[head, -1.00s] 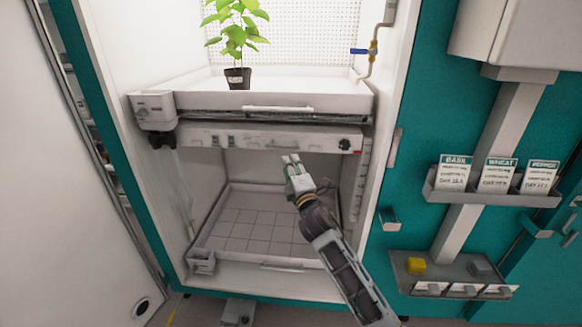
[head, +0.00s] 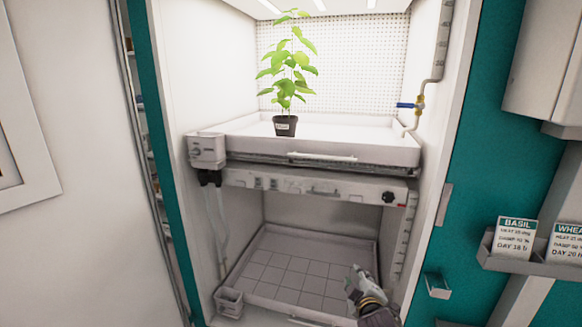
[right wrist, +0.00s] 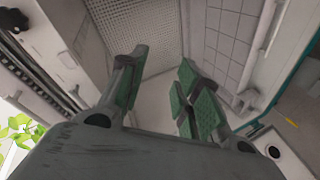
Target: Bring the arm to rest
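My right gripper (head: 356,279) is low in the head view, in front of the lower chamber space and over the right part of its tray. In the right wrist view the two green-padded fingers of my right gripper (right wrist: 160,88) stand apart with nothing between them. My left gripper is in neither view. A leafy green plant in a black pot (head: 285,126) stands upright on the upper white tray (head: 370,148), apart from my gripper. Some of its leaves (right wrist: 17,130) show at the left edge of the right wrist view.
The lower tray (head: 262,292) has a gridded floor and looks empty. A control bar (head: 330,190) with a black knob crosses above it. A pipe with a blue-handled valve (head: 410,105) is on the chamber's right wall. Seed cards in a rack (head: 514,238) are at the right.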

